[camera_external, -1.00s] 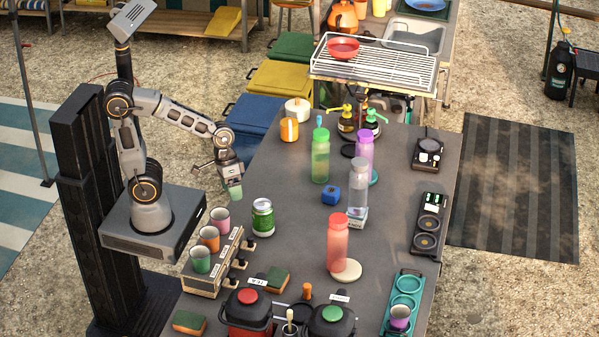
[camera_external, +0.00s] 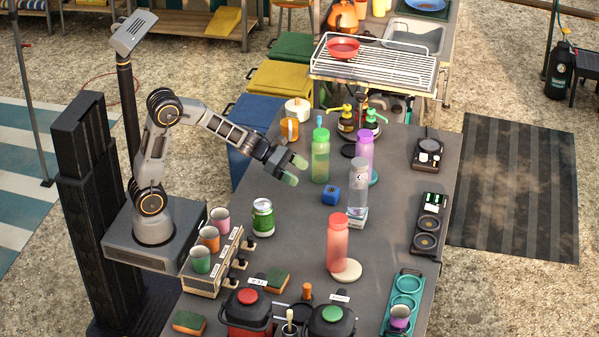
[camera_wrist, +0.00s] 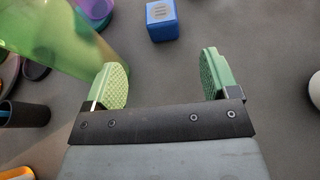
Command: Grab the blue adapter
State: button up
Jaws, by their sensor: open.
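The blue adapter (camera_external: 331,195) is a small blue cube on the grey table, between the green bottle and the clear bottle. In the wrist view the blue adapter (camera_wrist: 162,20) shows at the top, ahead of the fingers and between their lines, with a dark round mark on one face. My gripper (camera_external: 294,172) is above the table, to the left of the adapter and apart from it. In the wrist view my gripper (camera_wrist: 165,82) has its two green pads spread wide with nothing between them.
A green bottle (camera_external: 320,158) stands close beside my gripper; in the wrist view the green bottle (camera_wrist: 62,38) is by the left finger. A clear bottle (camera_external: 358,188), a purple bottle (camera_external: 364,150) and a red bottle (camera_external: 338,243) stand nearby. A green can (camera_external: 263,218) is nearer the left edge.

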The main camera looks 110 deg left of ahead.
aim_at(331, 193)
jog(key=x, duration=1.3)
jog(key=shift+s+d+f, duration=0.1)
jog(key=c, duration=1)
